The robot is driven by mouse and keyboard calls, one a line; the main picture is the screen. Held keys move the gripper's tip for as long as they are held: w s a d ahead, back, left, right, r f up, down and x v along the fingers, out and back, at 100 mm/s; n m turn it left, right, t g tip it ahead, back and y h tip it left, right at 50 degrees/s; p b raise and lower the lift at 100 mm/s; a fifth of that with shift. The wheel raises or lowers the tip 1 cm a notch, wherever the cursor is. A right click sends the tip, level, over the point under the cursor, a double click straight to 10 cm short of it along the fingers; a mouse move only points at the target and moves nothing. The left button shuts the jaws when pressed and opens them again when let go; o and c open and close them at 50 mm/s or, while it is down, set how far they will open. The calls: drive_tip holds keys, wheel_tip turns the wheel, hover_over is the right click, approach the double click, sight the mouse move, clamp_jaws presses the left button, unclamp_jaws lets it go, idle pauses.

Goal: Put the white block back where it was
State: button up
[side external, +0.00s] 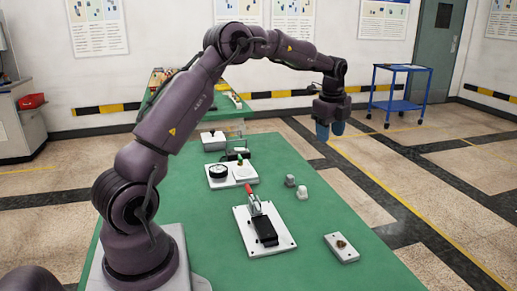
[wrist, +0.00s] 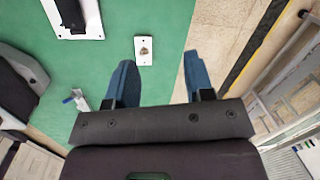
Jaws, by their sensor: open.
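My gripper (side external: 330,130) is open and empty, raised over the far right edge of the green table. In the wrist view my gripper (wrist: 159,80) shows two blue fingers spread apart with nothing between them. A small whitish block (side external: 302,192) stands on the table right of centre in the side view; it looks like the white block. A similar, greyer small block (side external: 290,180) stands just behind it. My gripper is well above and behind both, touching neither. I cannot pick out either block with certainty in the wrist view.
A white plate with a red-handled toggle clamp (side external: 244,217) lies mid-table. A small white plate (side external: 333,241) with a brown piece is at front right. A white base with a dial (side external: 219,172) and a white box (side external: 213,141) sit further back. Green table (side external: 340,210) is clear between.

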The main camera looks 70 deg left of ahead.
drive_tip(key=s+d+r+n+t, duration=0.1)
drive_tip(key=s+d+r+n, duration=0.3)
drive_tip(key=s+d+r, duration=0.3)
drive_tip(key=s+d+r+n+t, duration=0.1)
drive_tip(key=s+d+r+n, duration=0.3)
drive_tip(key=d, duration=0.5)
drive_tip(key=s+d+n+t, duration=0.1)
drive_tip(key=s+d+n, duration=0.1)
drive_tip(key=s, duration=0.3)
drive_tip(key=s+d+f+n, duration=0.1)
drive_tip(key=s+d+n, duration=0.1)
drive_tip(key=s, duration=0.4)
drive_tip(key=s+d+f+n+t+h, duration=0.1)
drive_tip(key=s+d+n, duration=0.1)
drive_tip(key=s, duration=0.4)
drive_tip(key=shift+s+d+n+t, duration=0.15)
drive_tip(key=shift+d+n+t, duration=0.2)
drive_tip(key=shift+d, duration=0.25)
